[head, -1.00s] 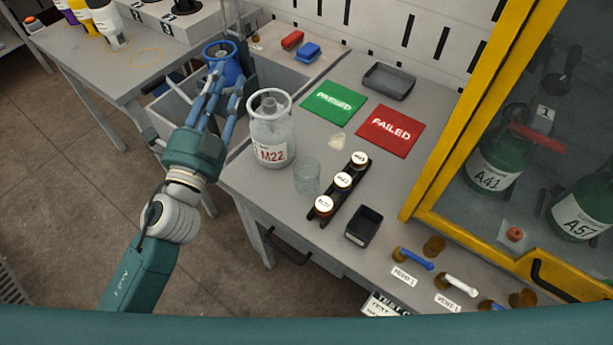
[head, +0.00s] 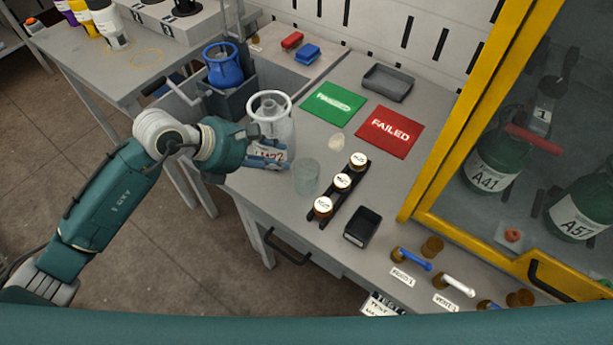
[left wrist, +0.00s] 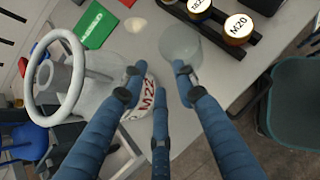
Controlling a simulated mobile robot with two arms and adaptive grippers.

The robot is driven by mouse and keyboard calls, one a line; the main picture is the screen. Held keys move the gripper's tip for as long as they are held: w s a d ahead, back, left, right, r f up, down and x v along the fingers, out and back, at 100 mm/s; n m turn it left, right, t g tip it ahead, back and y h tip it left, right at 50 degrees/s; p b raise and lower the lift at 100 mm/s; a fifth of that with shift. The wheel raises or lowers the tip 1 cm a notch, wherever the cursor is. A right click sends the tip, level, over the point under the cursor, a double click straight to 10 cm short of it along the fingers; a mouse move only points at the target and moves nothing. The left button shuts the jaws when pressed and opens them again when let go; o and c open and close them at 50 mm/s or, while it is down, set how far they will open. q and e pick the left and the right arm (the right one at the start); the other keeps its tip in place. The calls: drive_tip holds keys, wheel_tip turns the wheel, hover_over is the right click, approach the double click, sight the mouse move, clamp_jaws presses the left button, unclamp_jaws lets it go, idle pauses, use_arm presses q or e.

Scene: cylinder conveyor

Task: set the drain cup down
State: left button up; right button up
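The drain cup, a clear cup (head: 306,178), stands upright on the bench just right of a clear cylinder labelled M22 (head: 280,122). In the left wrist view the cup (left wrist: 180,42) is just beyond the fingertips, nearest the right one. My left gripper (head: 278,158) is in front of the lower part of the cylinder, hiding part of its label, with its fingers toward the cup. Its blue fingers (left wrist: 157,78) are spread apart with nothing held between them. The cylinder (left wrist: 95,88) also shows left of the fingers. My right gripper is not in view.
A black rack (head: 352,172) with several white-capped bottles stands close right of the cup. A small black bin (head: 363,227) is nearer the front. Green (head: 333,103) and red (head: 389,131) mats lie behind. A yellow-framed cabinet (head: 462,110) bounds the right side.

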sight(306, 177)
use_arm(q)
drive_tip(key=p+x, duration=0.1)
drive_tip(key=x, duration=0.5)
drive_tip(key=shift+s+d+r+p, duration=0.25)
drive_tip(key=shift+d+p, duration=0.1)
drive_tip(key=shift+w+d+f, duration=0.15)
drive_tip(key=shift+d+f, duration=0.05)
drive_tip(key=shift+f, duration=0.2)
clamp_jaws()
